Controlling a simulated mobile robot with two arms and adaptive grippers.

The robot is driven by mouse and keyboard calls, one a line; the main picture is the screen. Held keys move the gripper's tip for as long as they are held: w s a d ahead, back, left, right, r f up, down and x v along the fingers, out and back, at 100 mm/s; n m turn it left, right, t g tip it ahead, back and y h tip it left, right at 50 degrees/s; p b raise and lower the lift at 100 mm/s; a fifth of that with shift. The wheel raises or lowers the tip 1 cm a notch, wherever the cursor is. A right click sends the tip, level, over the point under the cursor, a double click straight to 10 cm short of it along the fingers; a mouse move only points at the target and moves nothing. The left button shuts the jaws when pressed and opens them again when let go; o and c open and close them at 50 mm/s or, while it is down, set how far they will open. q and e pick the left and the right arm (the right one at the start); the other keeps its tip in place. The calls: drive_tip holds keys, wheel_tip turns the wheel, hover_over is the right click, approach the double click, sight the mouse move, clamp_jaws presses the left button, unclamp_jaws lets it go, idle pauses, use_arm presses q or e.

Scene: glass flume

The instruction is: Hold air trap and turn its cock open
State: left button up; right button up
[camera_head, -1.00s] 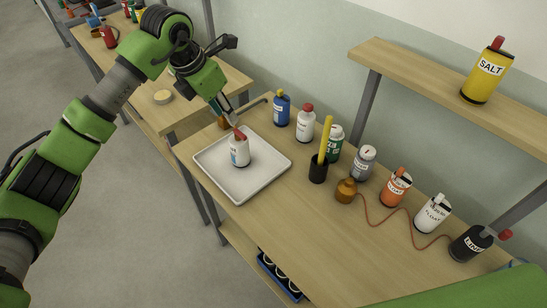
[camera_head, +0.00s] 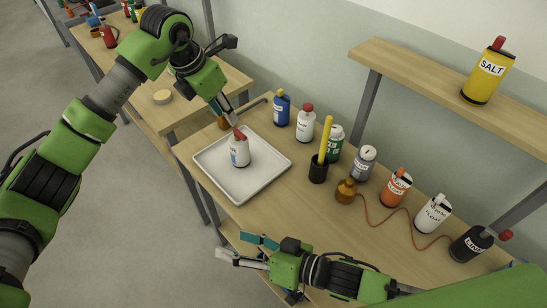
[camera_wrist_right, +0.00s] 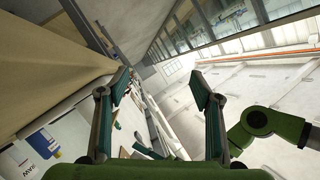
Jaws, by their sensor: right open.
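A small white canister (camera_head: 239,154) with a red top stands in the white tray (camera_head: 212,180). Its label is too small to read, so I cannot be sure it is the air trap. My left gripper (camera_head: 234,122) reaches down to the red top from above; I cannot tell whether its fingers are closed on it. My right gripper (camera_head: 243,247) is open and empty, low in the head view beyond the table's front edge, pointing left. In the right wrist view its fingers (camera_wrist_right: 163,90) are apart with nothing between them.
Behind and right of the tray stand a blue bottle (camera_head: 281,108), a white red-capped bottle (camera_head: 305,123) and a black cup (camera_head: 318,170). Labelled canisters and a brown flask (camera_head: 346,191) with an orange cord fill the right side. A shelf (camera_head: 440,88) overhangs the back right.

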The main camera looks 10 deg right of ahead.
sight(247, 151)
drive_tip(key=w+d, duration=0.2)
drive_tip(key=w, duration=0.1)
drive_tip(key=w+d+n+t+h, duration=0.1)
drive_tip(key=w+d, duration=0.1)
drive_tip(key=w, duration=0.2)
drive_tip(key=w+d+r+h, duration=0.1)
drive_tip(key=w, duration=0.2)
drive_tip(key=shift+w+d+r+n, duration=0.1)
drive_tip(key=shift+w+d+n, duration=0.2)
drive_tip(key=shift+d+n, duration=0.1)
drive_tip(key=w+d+r+n+h, duration=0.1)
drive_tip(key=w+d+r+n, duration=0.15)
drive_tip(key=w, duration=0.25)
drive_tip(key=w+d+r+n, duration=0.1)
drive_tip(key=w+d+r, duration=0.1)
drive_tip(key=w+d, duration=0.15)
drive_tip(key=shift+m+t, duration=0.25)
drive_tip(key=shift+t, duration=0.05)
drive_tip(key=x, duration=1.4)
drive_tip(key=shift+w+r, duration=0.2)
drive_tip(key=shift+w, duration=0.1)
